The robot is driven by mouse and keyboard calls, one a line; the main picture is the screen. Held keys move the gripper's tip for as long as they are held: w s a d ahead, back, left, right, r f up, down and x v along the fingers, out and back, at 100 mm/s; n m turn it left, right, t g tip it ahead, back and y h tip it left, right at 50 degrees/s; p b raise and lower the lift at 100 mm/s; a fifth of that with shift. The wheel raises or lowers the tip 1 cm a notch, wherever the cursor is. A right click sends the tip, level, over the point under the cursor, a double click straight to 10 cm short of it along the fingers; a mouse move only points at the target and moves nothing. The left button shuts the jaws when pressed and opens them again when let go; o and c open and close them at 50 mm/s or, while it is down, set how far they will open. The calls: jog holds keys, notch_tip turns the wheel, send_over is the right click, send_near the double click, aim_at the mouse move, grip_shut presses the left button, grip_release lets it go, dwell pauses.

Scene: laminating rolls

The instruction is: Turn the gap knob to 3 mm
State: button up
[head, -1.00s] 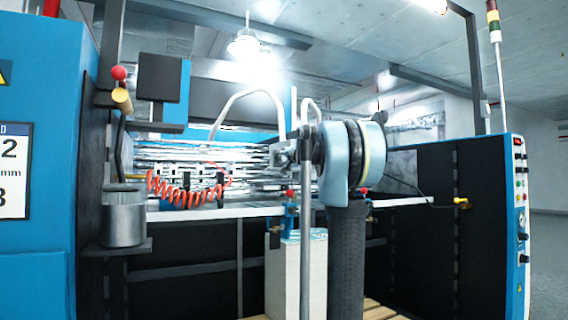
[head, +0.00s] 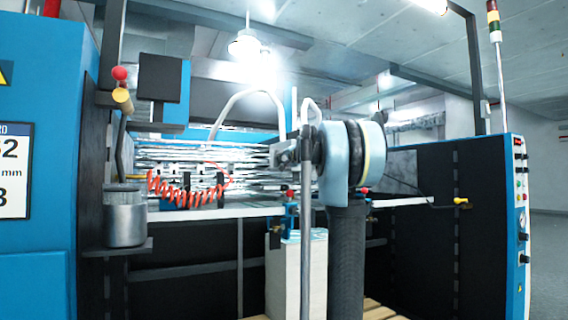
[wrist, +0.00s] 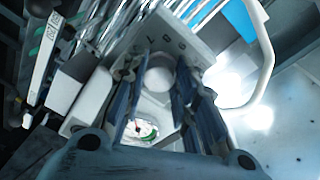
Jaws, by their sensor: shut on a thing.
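In the wrist view my gripper (wrist: 158,82) has its two dark ridged fingers on either side of a pale grey round knob (wrist: 160,72), shut on it. The knob sits in front of a grey plate (wrist: 168,36) with small dark marks that I cannot read. A round white dial (wrist: 140,131) with a red needle and a green band shows between the fingers, nearer the palm. In the head view my gripper (head: 283,153) is small and side-on at the machine's rollers, and my arm hides much of it. The knob cannot be made out there.
A bent pale pipe (head: 240,96) rises beside my gripper, and a curved tube shows right in the wrist view (wrist: 262,50). A red coiled hose (head: 182,190) and a metal pot (head: 125,217) are to the left. A control panel (head: 520,215) is at the right.

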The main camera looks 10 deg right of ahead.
jog(key=o, duration=1.1)
jog(key=v, duration=1.2)
jog(key=shift+f, duration=0.1)
jog(key=shift+f, duration=0.1)
